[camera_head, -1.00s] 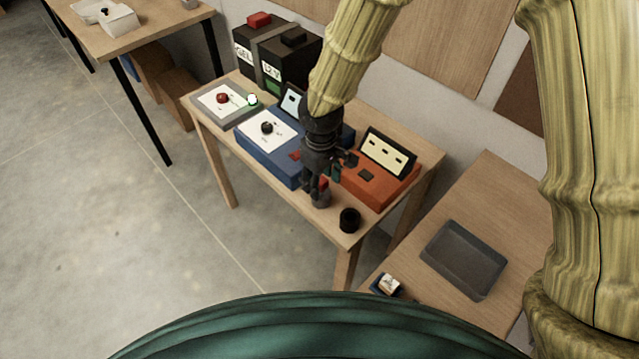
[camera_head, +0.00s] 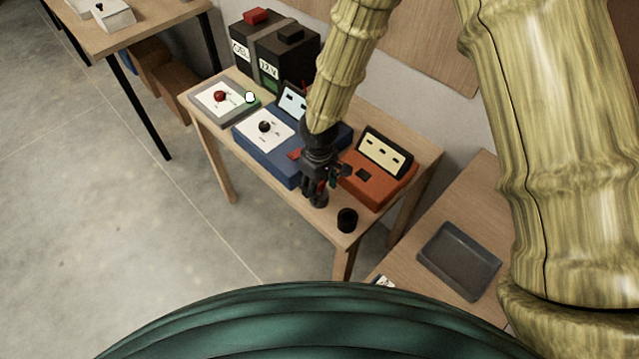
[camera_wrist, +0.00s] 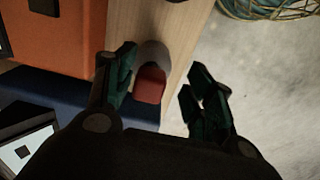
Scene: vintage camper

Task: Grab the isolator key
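A red key-like piece (camera_wrist: 150,84), which I take for the isolator key, shows in the wrist view on a rounded grey base (camera_wrist: 153,54) at the table's edge. My gripper (camera_wrist: 163,82) is open, with one dark green-padded finger on each side of the red piece. The red piece lies closer to the left finger, and a gap shows on its right. I cannot tell whether the left finger touches it. In the head view my gripper (camera_head: 316,192) is low over the table's front edge and hides most of the red piece.
A blue unit (camera_head: 262,152) and an orange unit (camera_head: 376,188) stand close beside my gripper on the wooden table (camera_head: 278,198). A black cup-like cylinder (camera_head: 347,220) is near the front corner. A grey tray (camera_head: 459,261) lies on the right table. Open floor lies left.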

